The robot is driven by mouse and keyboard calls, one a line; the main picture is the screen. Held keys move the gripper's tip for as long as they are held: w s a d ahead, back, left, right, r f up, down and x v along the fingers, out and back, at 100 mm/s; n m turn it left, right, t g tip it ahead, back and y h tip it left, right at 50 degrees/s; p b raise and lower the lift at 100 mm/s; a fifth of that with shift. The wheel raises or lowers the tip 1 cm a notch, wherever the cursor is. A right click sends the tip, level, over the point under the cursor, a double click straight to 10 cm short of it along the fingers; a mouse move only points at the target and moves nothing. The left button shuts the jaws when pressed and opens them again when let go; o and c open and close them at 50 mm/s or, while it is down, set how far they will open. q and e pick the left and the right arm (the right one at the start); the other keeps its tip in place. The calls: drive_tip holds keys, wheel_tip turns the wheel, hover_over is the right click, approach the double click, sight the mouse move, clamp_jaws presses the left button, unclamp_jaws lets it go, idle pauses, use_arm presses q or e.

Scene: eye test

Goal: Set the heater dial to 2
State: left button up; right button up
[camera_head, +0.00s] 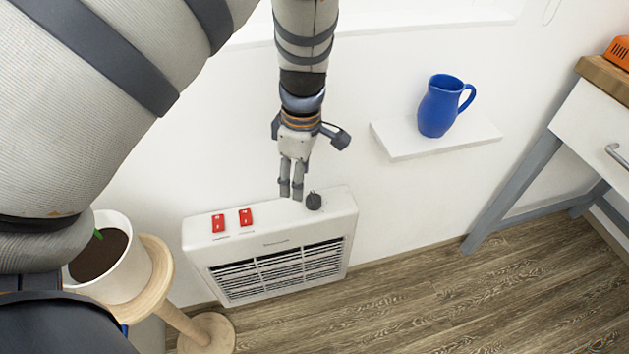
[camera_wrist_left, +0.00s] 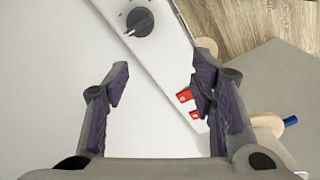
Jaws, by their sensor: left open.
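The white heater (camera_head: 270,268) stands against the wall, with a slatted grille on its front. Its dark round dial (camera_head: 313,201) is on the top face near the right end. In the left wrist view the dial (camera_wrist_left: 139,22) has a white pointer line toward the lower left; the scale marks are too small to read. My left gripper (camera_head: 291,192) points down just left of the dial in the head view, apart from it as far as I can tell. In the wrist view the fingers (camera_wrist_left: 160,80) are spread and empty, with the dial beyond them. My right gripper is not in view.
Two red switches (camera_head: 232,220) sit on the heater's top left. A white pot with soil (camera_head: 118,270) stands on a wooden stool (camera_head: 157,262) at left. A blue jug (camera_head: 437,108) stands on a wall shelf (camera_head: 402,147). A grey-legged table (camera_head: 512,190) is at right.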

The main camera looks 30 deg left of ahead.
sight(314, 195)
use_arm(q)
wheel_tip(314, 195, up, 3)
drive_tip(key=w+d+n, duration=0.2)
drive_tip(key=w, duration=0.1)
drive_tip(key=shift+h, duration=0.3)
wheel_tip(314, 195, down, 11)
drive_tip(key=shift+a+f+b, duration=0.15)
drive_tip(key=shift+b, duration=0.5)
drive_tip(key=c, duration=1.2)
